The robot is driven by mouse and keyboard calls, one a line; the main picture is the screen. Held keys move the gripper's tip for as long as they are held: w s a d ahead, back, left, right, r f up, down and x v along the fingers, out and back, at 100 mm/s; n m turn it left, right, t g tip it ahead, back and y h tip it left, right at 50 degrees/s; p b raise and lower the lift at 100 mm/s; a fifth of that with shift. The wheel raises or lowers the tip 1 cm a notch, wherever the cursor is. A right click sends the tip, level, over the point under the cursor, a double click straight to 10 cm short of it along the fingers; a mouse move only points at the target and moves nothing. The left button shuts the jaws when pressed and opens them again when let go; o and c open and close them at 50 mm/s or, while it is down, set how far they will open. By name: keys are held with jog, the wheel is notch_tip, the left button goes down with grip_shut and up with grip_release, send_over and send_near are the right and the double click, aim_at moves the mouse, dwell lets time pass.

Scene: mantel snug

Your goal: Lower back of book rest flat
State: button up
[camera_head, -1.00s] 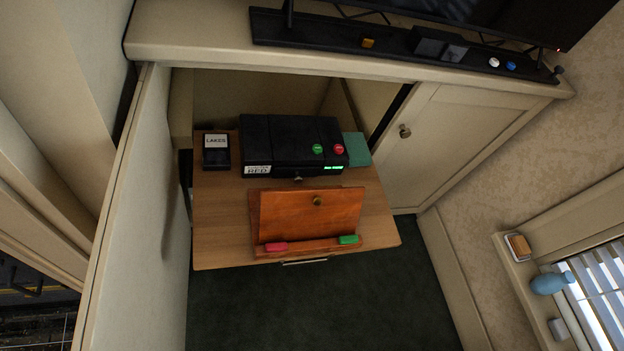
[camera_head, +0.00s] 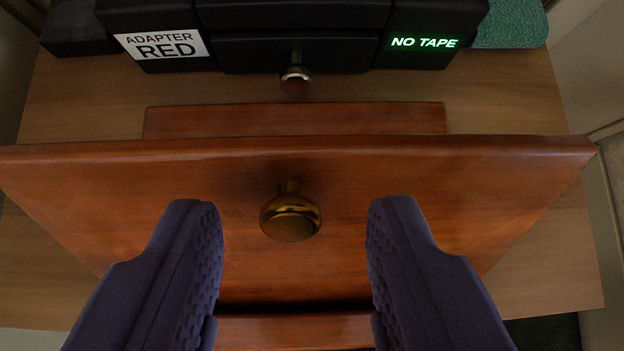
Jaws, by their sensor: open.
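The book rest's reddish wooden back (camera_head: 120,195) stands tilted up across the middle of the view, its top edge toward the black machine. A round brass knob (camera_head: 291,216) sticks out from the middle of its face. A strip of the rest's base (camera_head: 295,121) shows behind the top edge, and its front ledge (camera_head: 290,331) shows low between my fingers. My gripper (camera_head: 292,228) is open, with one dark purple finger on each side of the knob and clear gaps to it. The fingers hide the ledge's ends.
A black machine (camera_head: 292,15) stands behind the rest, with an "ADAPTER RED" label, a lit "NO TAPE" display (camera_head: 424,43) and a small knob (camera_head: 295,74). A green textured block (camera_head: 510,24) lies at its right. Bare wooden shelf (camera_head: 70,95) shows around the rest.

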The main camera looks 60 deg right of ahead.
jog(key=shift+w+d+f, duration=0.1)
jog(key=shift+w+f, duration=0.05)
jog(key=shift+c, duration=0.4)
grip_shut()
